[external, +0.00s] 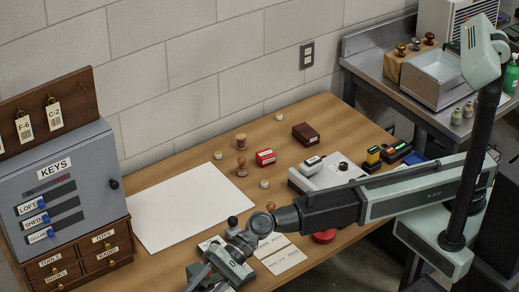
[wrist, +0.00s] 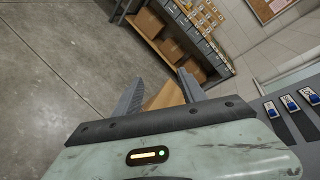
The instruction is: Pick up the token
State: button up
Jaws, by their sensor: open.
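I cannot tell for sure which thing is the token. Several small, pale, round pieces stand on the wooden table in the external view: one by the white sheet (external: 218,155), one nearer the middle (external: 264,184), and one at the back (external: 279,116). My gripper (external: 200,278) is low at the front of the table, right of the key cabinet, and apart from these pieces. In the wrist view my gripper (wrist: 162,84) is open, with nothing between its fingers. None of the small round pieces shows in the wrist view.
A grey key cabinet (external: 60,185) on wooden drawers (external: 78,262) stands at the left. A large white sheet (external: 175,205) lies mid-table. Stamps, a red box (external: 265,157) and a dark red box (external: 305,133) stand behind. White cards (external: 284,261) lie near my wrist.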

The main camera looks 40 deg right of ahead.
jog(key=w+d+r+m+t+p, duration=0.2)
jog(key=w+r+m+p, duration=0.5)
jog(key=w+r+p, duration=0.6)
jog(key=w+d+b, duration=0.2)
jog(key=m+t+h+b, duration=0.2)
jog(key=m+h+b, duration=0.5)
jog(key=h+b, duration=0.5)
send_over(265, 182)
jog(key=p, duration=0.3)
jog(key=shift+h, duration=0.9)
jog(key=f, duration=2.4)
jog(key=shift+s+a+f, duration=0.15)
jog(key=shift+s+f, duration=0.1)
jog(key=shift+s, duration=0.1)
notch_tip(265, 182, down, 3)
jog(key=b, duration=0.3)
jog(key=shift+w+r, duration=0.1)
jog(key=f+b, duration=0.5)
jog(key=shift+w+f, duration=0.1)
jog(key=shift+w, duration=0.2)
jog(key=shift+c, duration=0.2)
grip_shut()
